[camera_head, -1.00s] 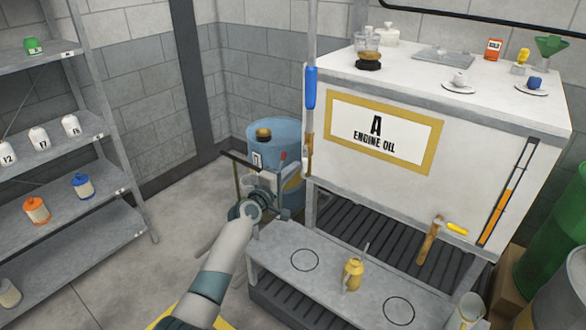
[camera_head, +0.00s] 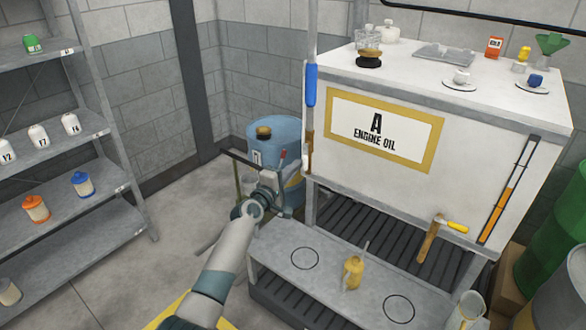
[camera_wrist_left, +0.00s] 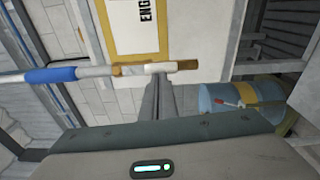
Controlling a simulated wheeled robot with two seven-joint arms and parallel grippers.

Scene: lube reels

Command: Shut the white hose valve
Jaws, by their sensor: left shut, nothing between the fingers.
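A pipe with a blue grip (camera_head: 311,85) hangs at the left corner of the engine oil cabinet. Near its lower end is a white valve piece (camera_head: 306,168). In the left wrist view the white valve piece (camera_wrist_left: 160,67) sits between tan-brown sections of the pipe, past the blue grip (camera_wrist_left: 50,74). My left gripper (camera_head: 292,168) is shut and empty, its fingertips at the white piece. In the left wrist view my left gripper (camera_wrist_left: 160,78) overlaps the valve's edge; I cannot tell whether it touches. My right gripper is not in view.
A blue drum (camera_head: 268,135) stands behind my left gripper, with a red lever (camera_wrist_left: 217,101) on it. The white cabinet (camera_head: 470,150) is close on the right. A grey bench (camera_head: 325,278) with a yellow oil can (camera_head: 352,272) is below. Shelves (camera_head: 75,145) stand at left.

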